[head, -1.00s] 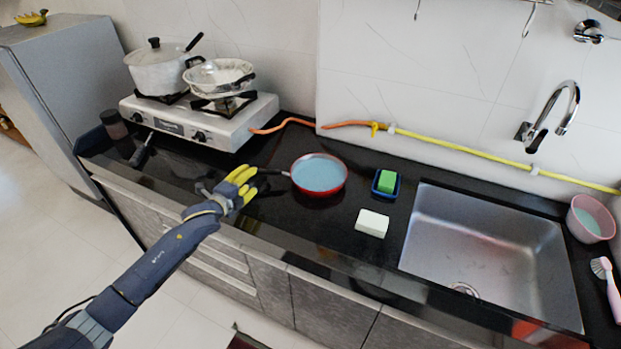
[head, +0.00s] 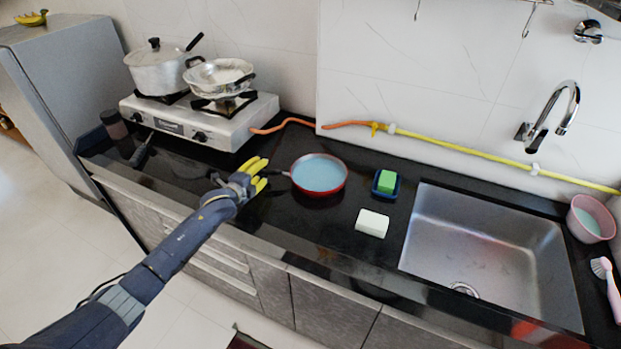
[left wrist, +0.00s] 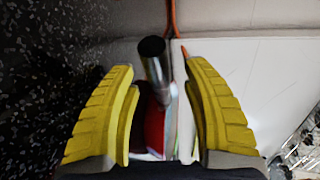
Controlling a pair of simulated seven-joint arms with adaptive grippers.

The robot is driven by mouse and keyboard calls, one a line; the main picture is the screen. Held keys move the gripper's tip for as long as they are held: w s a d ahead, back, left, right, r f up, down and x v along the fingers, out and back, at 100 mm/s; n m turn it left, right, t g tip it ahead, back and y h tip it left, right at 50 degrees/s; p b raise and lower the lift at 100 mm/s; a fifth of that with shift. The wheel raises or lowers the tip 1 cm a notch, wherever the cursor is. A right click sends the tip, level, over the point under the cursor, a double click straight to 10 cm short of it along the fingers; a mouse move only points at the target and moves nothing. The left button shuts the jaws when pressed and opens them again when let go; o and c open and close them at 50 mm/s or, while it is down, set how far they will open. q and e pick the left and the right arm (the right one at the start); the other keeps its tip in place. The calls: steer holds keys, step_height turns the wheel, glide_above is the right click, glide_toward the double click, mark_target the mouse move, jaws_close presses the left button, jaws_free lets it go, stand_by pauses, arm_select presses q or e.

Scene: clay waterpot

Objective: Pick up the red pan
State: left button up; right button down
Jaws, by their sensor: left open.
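The red pan (head: 319,175), with a pale blue inside, sits on the black counter left of the sink. Its dark handle (head: 281,173) points left toward my left gripper (head: 262,175). In the left wrist view, the handle (left wrist: 153,58) lies between the two yellow fingers of my left gripper (left wrist: 160,112), with a gap on each side. Part of the red pan body (left wrist: 155,130) shows below it, between the fingers. The left gripper is open and holds nothing. My right gripper is not in view.
A gas stove (head: 200,120) with a lidded pot (head: 158,70) and a silver pan (head: 218,77) stands at back left. A green sponge in a blue dish (head: 386,183) and a white block (head: 372,223) lie right of the pan, before the sink (head: 490,255).

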arm_select(q)
steer(key=shift+c, duration=0.6)
jaws_close()
steer(key=shift+r, duration=0.1)
